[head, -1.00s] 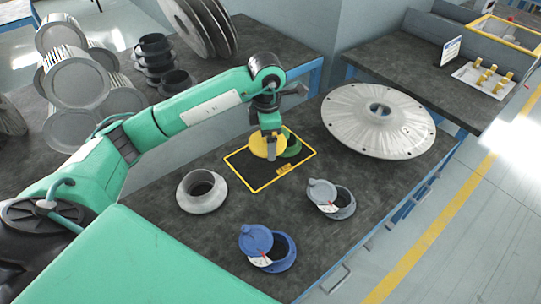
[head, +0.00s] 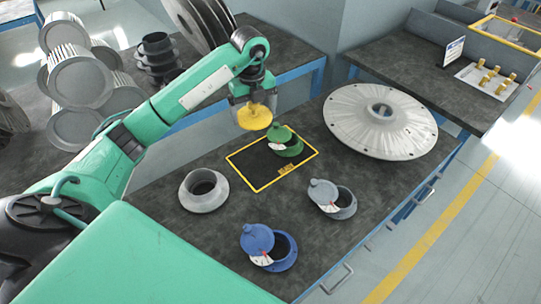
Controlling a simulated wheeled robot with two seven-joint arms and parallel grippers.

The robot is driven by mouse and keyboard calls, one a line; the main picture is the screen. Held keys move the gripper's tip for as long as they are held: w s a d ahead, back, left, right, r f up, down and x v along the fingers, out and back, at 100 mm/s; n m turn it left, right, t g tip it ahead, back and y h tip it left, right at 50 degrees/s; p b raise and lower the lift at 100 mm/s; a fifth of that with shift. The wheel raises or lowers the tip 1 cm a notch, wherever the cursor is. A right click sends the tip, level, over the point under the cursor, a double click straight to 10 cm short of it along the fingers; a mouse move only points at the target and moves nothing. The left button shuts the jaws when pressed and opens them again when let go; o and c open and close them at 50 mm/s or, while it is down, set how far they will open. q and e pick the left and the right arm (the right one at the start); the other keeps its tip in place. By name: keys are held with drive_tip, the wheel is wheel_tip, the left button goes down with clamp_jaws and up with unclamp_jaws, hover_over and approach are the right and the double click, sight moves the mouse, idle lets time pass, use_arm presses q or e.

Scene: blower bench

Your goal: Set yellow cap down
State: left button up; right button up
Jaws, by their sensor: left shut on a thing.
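My left gripper (head: 254,100) is shut on the yellow cap (head: 255,117) and holds it in the air above the back edge of the yellow-framed black mat (head: 249,164). The cap is a round disc with a raised knob-like middle and hangs roughly level. A green flanged part with its cap (head: 283,139) sits at the mat's back right corner, just right of and below the yellow cap in the picture. My right gripper is not in view.
A grey ring flange (head: 203,190), a grey capped flange (head: 333,199) and a blue capped flange (head: 268,247) stand on the dark bench. A large pale disc (head: 379,121) lies to the right. Filter cylinders (head: 79,80) and black rings (head: 158,56) stand at the back left.

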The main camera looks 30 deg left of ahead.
use_arm(q)
drive_tip(key=p, duration=0.1)
approach(257, 165)
drive_tip(key=shift+f+p, duration=0.55)
drive_tip(key=shift+p, duration=0.05)
drive_tip(key=shift+f, duration=0.95)
wheel_tip(257, 165, down, 3)
drive_tip(key=shift+f+p, duration=0.15)
drive_tip(key=shift+p, duration=0.15)
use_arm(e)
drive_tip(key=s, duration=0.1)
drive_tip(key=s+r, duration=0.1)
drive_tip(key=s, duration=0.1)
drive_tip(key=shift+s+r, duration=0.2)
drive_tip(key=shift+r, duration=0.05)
